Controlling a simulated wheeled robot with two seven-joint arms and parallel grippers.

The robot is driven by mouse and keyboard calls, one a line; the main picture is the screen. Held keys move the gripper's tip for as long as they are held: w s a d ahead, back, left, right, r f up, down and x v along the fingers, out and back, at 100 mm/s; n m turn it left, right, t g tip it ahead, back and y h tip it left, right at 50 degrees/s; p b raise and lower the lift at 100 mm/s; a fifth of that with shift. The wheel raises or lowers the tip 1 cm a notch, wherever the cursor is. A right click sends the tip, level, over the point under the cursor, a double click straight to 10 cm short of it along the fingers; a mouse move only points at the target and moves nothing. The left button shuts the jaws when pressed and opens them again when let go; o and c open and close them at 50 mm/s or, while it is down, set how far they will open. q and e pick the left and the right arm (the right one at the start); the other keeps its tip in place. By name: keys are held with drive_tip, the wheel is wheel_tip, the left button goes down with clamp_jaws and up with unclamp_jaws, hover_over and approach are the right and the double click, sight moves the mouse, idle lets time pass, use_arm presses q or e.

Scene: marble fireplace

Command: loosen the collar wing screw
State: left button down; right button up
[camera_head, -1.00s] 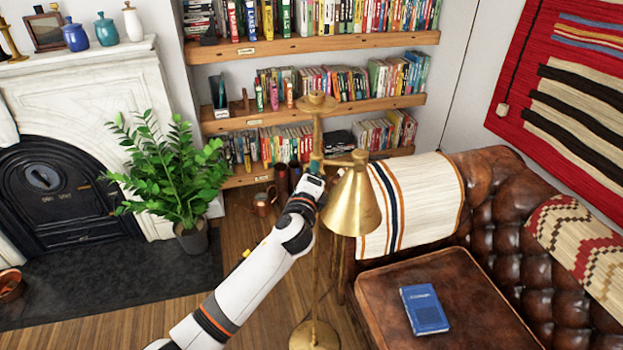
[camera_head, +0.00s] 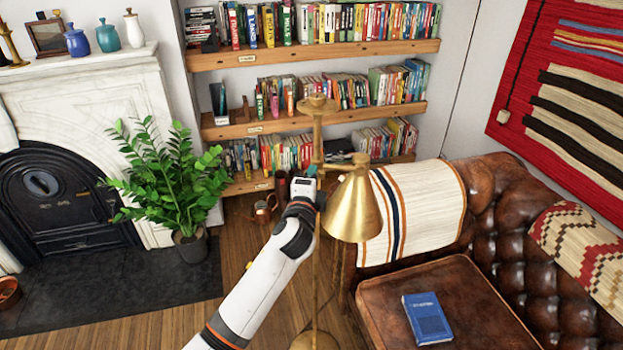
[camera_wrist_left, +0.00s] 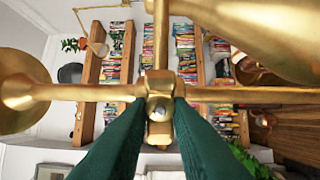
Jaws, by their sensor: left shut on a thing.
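A brass floor lamp stands in the middle of the head view, with an upright pole (camera_head: 317,262), a cone shade (camera_head: 354,207) and a round base (camera_head: 315,341). A collar with a side arm joins pole and shade. My left gripper (camera_head: 312,170) is at this collar, its green fingertips against it. In the left wrist view its two green fingers (camera_wrist_left: 160,106) are shut on the small brass wing screw (camera_wrist_left: 159,112) at the collar, one finger on each side. The screw's wings are largely hidden between the fingers. My right gripper is not in view.
A brown leather sofa (camera_head: 480,225) with a striped throw (camera_head: 415,205) and a blue book (camera_head: 427,318) is close on the right. A potted plant (camera_head: 172,185) and marble fireplace (camera_head: 105,105) are on the left. Bookshelves (camera_head: 310,122) stand behind the lamp.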

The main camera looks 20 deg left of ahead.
use_arm(q)
drive_tip(key=c, duration=1.3)
unclamp_jaws()
drive_tip(key=s+d+b, duration=0.1)
drive_tip(key=s+b, duration=0.1)
drive_tip(key=s, duration=1)
drive_tip(key=shift+d, duration=0.3)
